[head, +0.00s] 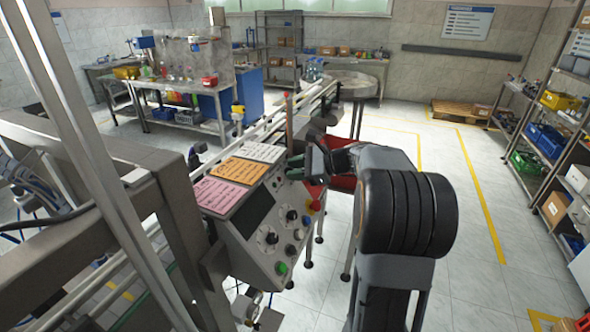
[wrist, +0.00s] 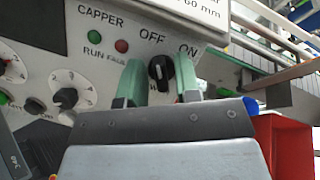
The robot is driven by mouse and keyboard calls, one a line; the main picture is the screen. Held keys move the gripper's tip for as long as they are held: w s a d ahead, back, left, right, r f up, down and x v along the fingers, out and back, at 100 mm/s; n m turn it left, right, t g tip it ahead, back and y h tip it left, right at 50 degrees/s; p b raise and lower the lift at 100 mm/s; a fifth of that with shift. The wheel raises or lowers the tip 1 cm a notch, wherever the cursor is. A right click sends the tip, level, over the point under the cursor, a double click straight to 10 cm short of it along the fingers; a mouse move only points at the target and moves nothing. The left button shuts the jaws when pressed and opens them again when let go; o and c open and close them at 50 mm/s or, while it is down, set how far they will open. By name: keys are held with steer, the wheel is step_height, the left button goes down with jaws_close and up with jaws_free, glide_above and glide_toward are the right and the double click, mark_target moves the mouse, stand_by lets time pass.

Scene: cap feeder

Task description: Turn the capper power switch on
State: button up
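The capper power switch (wrist: 160,71) is a black rotary knob on the grey control panel, below the words OFF and ON. Its white mark points roughly up, nearer OFF than ON. My gripper (wrist: 158,64) is open, with one green fingertip on each side of the knob and a gap visible on both sides. The knob's lower edge and the label under it are partly hidden by my gripper. In the head view my gripper (head: 307,163) is at the far end of the control panel (head: 256,246), where the switch itself cannot be made out.
Green RUN (wrist: 93,41) and red FAULT (wrist: 121,45) lamps sit left of the switch. A numbered dial (wrist: 65,97) lies further left. A red bin (head: 342,182) stands just beyond the panel, near my gripper. Open floor lies to the right.

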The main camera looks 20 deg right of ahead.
steer(key=shift+c, duration=0.8)
steer(key=shift+r+m+p, duration=0.15)
steer(key=shift+m+p, duration=0.15)
steer(key=shift+p, duration=0.15)
steer(key=shift+r+m+t+p, duration=0.1)
steer(key=shift+m+t+p, duration=0.2)
steer(key=shift+m+p, duration=0.45)
steer(key=m+t+h+p, duration=0.1)
steer(key=m+p, duration=0.2)
steer(key=m, duration=0.1)
steer(key=m+h+p, duration=0.1)
steer(key=m+p, duration=0.2)
steer(key=m, duration=0.1)
steer(key=shift+w+t, duration=0.1)
steer(key=shift+t, duration=0.3)
steer(key=shift+d+m+h+p, duration=0.1)
steer(key=shift+m+h+p, duration=0.4)
steer(key=shift+m+p, duration=1)
steer(key=shift+f+m, duration=0.2)
steer(key=shift+m, duration=0.25)
